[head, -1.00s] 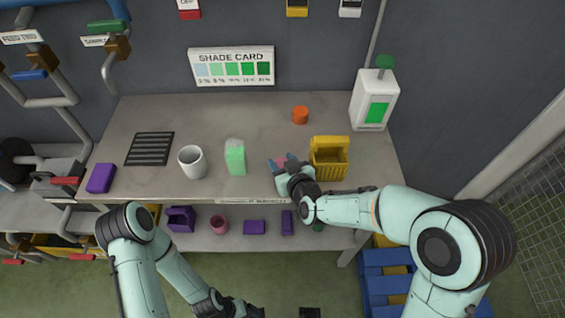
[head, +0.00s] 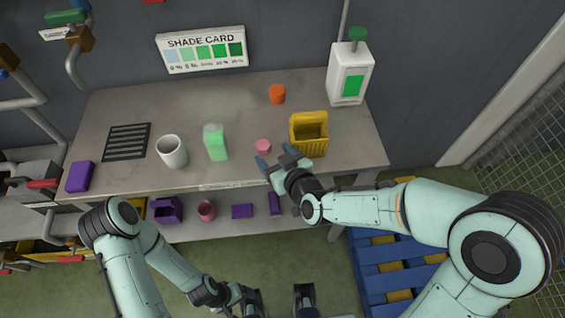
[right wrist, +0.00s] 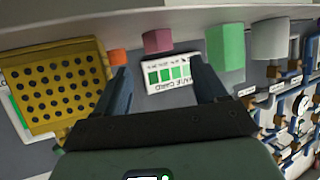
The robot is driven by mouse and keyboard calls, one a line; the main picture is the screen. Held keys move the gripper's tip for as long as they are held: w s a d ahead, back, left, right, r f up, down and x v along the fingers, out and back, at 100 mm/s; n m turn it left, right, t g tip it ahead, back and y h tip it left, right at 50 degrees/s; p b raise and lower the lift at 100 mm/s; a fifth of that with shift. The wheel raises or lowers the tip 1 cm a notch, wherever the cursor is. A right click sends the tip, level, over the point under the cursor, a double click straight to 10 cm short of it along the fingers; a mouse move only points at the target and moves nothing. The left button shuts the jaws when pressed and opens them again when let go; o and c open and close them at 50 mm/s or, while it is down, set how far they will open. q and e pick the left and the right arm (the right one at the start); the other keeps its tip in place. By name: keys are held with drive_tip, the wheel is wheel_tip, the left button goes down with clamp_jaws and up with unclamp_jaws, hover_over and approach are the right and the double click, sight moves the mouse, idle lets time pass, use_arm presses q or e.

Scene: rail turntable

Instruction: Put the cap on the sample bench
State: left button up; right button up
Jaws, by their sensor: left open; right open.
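The cap looks to be the small pink piece (head: 263,146), standing on the grey sample bench (head: 100,110) near its front edge, left of the yellow basket. It also shows in the right wrist view (right wrist: 158,41), ahead of and between the fingers but apart from them. My right gripper (head: 276,160) is open and empty, just in front of the pink piece at the bench's front edge. My left gripper (head: 277,302) is open and empty, low in front of the bench, partly cut off by the picture's bottom edge.
On the bench stand a yellow basket (head: 309,136), an orange cylinder (head: 277,94), a green carton (head: 216,143), a white mug (head: 172,152), a dispenser (head: 350,75) and a purple block (head: 79,177). A lower shelf holds purple pieces and a pink cup (head: 206,210).

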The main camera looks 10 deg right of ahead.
use_arm(q)
drive_tip(key=shift+w+r, duration=0.1)
drive_tip(key=shift+r, duration=0.05)
use_arm(e)
drive_tip(key=shift+v, duration=2.3)
